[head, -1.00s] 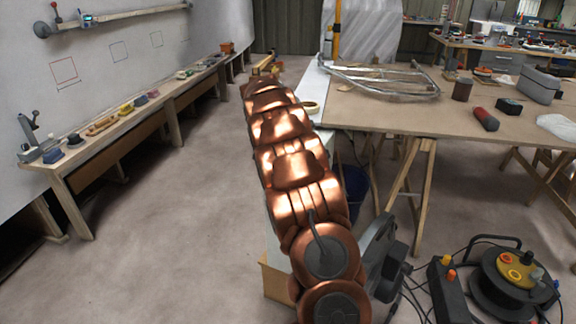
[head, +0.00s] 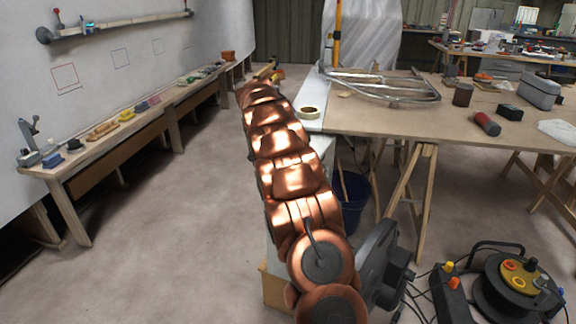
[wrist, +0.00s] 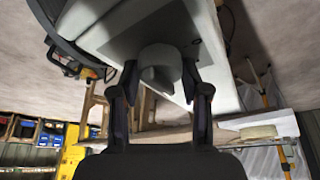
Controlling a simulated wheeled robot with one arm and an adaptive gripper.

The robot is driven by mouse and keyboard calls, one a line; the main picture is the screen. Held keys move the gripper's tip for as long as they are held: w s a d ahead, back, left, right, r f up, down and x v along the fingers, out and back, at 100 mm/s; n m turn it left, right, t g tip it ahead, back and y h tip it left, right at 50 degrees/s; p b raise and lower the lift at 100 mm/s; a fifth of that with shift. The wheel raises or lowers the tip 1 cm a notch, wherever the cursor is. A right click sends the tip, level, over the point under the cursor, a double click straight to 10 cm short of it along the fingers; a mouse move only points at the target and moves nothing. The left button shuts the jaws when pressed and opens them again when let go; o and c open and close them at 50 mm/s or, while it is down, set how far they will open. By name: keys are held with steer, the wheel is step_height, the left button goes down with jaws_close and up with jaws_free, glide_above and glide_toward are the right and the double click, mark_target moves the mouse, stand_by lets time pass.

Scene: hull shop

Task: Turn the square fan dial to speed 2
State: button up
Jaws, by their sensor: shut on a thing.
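In the wrist view a grey knob (wrist: 160,64), which looks like the fan dial, stands out from a grey panel (wrist: 125,42) on a pale housing (wrist: 220,60). My gripper (wrist: 160,76) has its two dark fingers on either side of the knob and is shut on it. No speed marks or pointer can be read, so the dial's setting cannot be told. In the head view my copper arm hides the gripper and the dial.
A workbench on trestles (head: 460,120) stands at the right, with a metal frame (head: 380,86) and a tape roll (head: 308,112) near its left end. A blue bucket (head: 352,212) is below. A cable reel (head: 520,285) lies right. The floor (head: 160,230) at left is clear.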

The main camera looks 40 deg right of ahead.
steer(key=o, duration=1)
steer(key=shift+s+d, duration=0.15)
steer(key=shift+o, duration=0.7)
steer(key=v, duration=1.2)
